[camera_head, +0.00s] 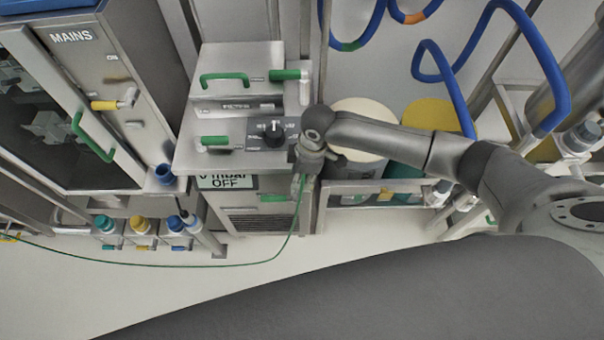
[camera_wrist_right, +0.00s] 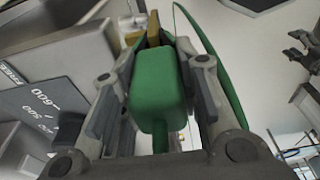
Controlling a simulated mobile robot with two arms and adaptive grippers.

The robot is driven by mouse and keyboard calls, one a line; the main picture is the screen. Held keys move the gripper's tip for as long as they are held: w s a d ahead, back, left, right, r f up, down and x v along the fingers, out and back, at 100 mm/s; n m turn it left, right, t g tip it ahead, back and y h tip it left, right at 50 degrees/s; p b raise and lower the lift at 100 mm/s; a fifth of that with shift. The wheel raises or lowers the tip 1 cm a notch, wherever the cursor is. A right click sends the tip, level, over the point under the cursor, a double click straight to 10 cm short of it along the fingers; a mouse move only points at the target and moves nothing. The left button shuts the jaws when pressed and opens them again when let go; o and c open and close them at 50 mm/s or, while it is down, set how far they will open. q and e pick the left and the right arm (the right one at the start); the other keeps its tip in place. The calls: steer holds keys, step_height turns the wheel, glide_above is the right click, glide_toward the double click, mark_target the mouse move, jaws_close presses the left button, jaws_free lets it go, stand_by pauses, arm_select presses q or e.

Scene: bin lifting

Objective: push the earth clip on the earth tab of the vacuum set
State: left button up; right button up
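The vacuum set is the steel cabinet (camera_head: 185,155) with a black dial and green handles, in the middle of the head view. My right gripper (camera_head: 302,175) is at its front right corner, pointing down. In the right wrist view my right gripper (camera_wrist_right: 158,95) has its pads on both sides of the green earth clip (camera_wrist_right: 157,85). A brass-coloured piece (camera_wrist_right: 153,30) shows beyond the clip; I cannot tell whether it is the clip's jaw or the earth tab. Finger-like grey parts at the wrist view's right edge may be my left gripper (camera_wrist_right: 302,48).
A green cord (camera_head: 200,265) runs from the right gripper down across the floor to the left. A MAINS cabinet (camera_head: 120,75) stands left. Capped bottles (camera_head: 140,230) stand below it. Drums (camera_head: 358,115) and blue hoses (camera_head: 455,85) are at the right. The front floor (camera_head: 110,295) is clear.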

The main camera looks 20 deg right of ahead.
steer(key=o, duration=0.5)
steer(key=shift+f, duration=0.1)
steer(key=shift+c, duration=0.2)
steer(key=shift+o, duration=0.2)
steer(key=r, duration=0.4)
steer(key=d+r, duration=0.1)
steer(key=r, duration=0.7)
steer(key=shift+s+d, duration=0.3)
steer(key=shift+d, duration=0.05)
